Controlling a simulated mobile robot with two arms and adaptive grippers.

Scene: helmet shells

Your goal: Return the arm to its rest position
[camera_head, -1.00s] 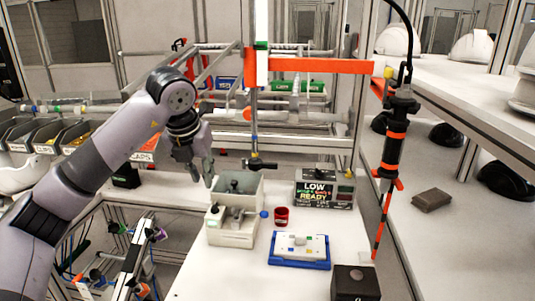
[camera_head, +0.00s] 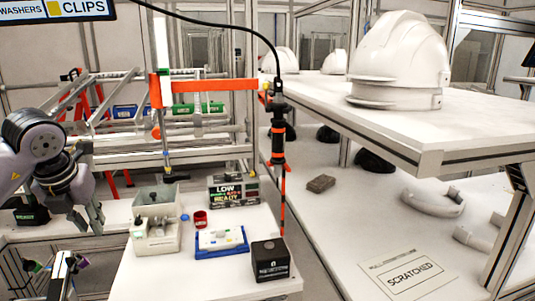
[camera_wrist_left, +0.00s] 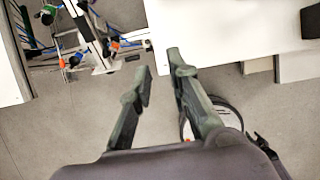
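My left arm comes in from the left in the head view. Its gripper (camera_head: 92,220) hangs fingers-down, left of the grey bins (camera_head: 143,248) and apart from them. In the left wrist view the two dark fingers (camera_wrist_left: 157,60) stand apart with nothing between them, so the gripper is open and empty. Below the fingers there is grey floor, with the white table edge (camera_wrist_left: 225,30) above right. My right gripper is in neither view.
A red cup (camera_head: 200,220), a blue tray (camera_head: 222,252) and a black box (camera_head: 270,262) stand on the table. An orange-banded tool (camera_head: 279,145) hangs at its right. White helmet shells (camera_head: 400,65) sit on the right shelf. A frame with cables (camera_wrist_left: 95,40) is near the gripper.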

